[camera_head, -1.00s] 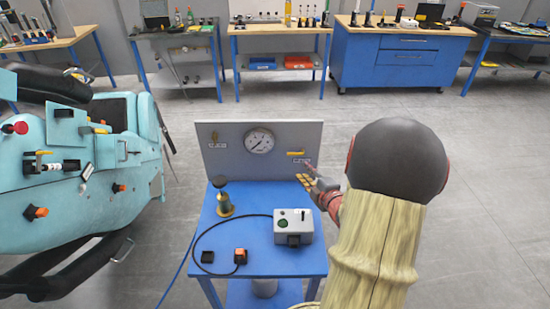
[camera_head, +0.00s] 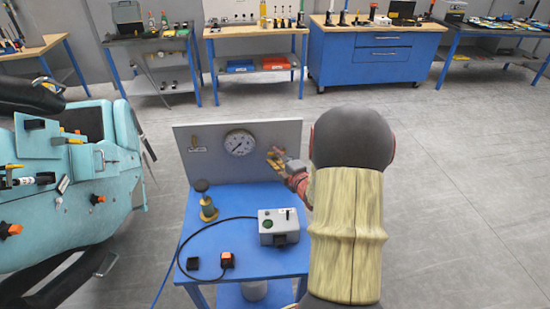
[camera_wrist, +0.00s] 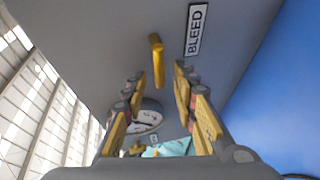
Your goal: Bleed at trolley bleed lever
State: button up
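The bleed lever (camera_wrist: 158,62) is a short yellow handle on the grey panel (camera_head: 290,135) of the blue trolley. The BLEED label (camera_wrist: 196,30) is beside it in the wrist view. My gripper (camera_wrist: 160,72) is open, its yellow-padded fingers on either side of the lever's near end, with gaps visible to both. In the head view, my gripper (camera_head: 274,164) is at the right part of the panel and hides the lever. The round pressure gauge (camera_head: 239,142) is left of it; it also shows in the wrist view (camera_wrist: 147,117).
The blue trolley top (camera_head: 240,200) carries a grey box (camera_head: 279,226) with a cable, a brass-and-black fitting (camera_head: 207,203) and a small orange-topped block (camera_head: 227,260). A teal coaster car (camera_head: 75,200) stands at the left. Workbenches line the back; the floor at right is clear.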

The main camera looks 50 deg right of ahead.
grip_shut()
dwell(0.6)
